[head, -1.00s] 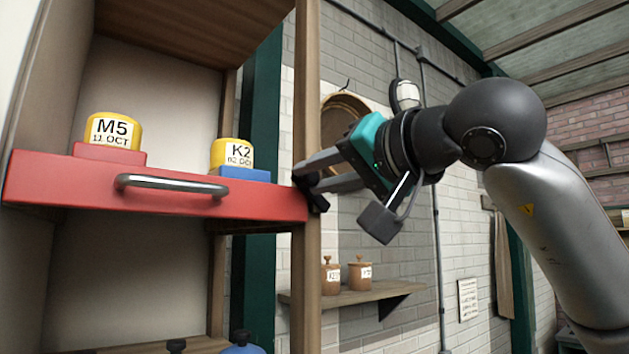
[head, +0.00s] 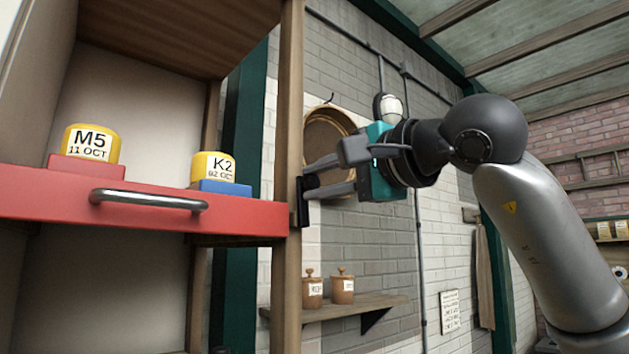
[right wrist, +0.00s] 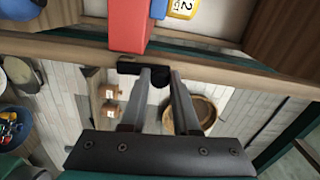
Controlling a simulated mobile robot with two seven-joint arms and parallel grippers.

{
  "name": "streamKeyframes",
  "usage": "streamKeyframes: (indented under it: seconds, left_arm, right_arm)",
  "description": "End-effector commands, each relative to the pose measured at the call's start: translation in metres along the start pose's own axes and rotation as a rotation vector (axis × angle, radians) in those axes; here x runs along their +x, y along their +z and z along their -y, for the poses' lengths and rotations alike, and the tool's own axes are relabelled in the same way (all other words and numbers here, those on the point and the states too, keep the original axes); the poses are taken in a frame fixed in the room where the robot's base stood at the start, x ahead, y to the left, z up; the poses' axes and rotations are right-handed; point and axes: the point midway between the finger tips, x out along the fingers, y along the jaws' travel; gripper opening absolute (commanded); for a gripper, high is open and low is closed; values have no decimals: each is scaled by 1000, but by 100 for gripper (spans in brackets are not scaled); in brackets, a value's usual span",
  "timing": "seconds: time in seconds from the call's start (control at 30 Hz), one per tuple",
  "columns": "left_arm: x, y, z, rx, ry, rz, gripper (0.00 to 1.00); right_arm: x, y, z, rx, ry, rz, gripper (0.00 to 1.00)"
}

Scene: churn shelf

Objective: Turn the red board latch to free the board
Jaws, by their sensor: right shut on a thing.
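The red board (head: 60,200) spans the wooden shelf at left and has a silver handle (head: 150,201). Its latch (head: 303,215) looks black, not red, and sits on the wooden post (head: 287,120) at the board's right end. The latch plate stands upright along the post. It also shows in the right wrist view (right wrist: 127,68), lying along the post across the board's end. My right gripper (head: 313,182) is shut on the latch's dark knob, which the fingers partly hide; the fingers also show in the right wrist view (right wrist: 160,76). My left gripper is out of view.
Behind the post, a wall shelf (head: 345,308) holds two brown jars. A round sieve (head: 330,135) hangs on the brick wall.

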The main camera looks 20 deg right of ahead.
Motion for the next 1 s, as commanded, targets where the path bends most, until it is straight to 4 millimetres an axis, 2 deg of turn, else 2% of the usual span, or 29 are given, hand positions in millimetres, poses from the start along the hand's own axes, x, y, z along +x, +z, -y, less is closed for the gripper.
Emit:
streamKeyframes:
  seconds: [0.3, 0.73, 0.77, 1.0]
  left_arm:
    - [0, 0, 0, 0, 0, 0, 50]
    - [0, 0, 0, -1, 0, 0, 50]
    - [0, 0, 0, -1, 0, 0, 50]
    - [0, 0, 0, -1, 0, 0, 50]
  right_arm:
    - [0, -5, 0, 84, -2, -2, 0]
    - [0, -5, 0, 91, -1, -2, 0]
    - [0, -5, 0, 91, -1, -2, 30]
    - [0, -5, 0, 90, 0, -1, 57]
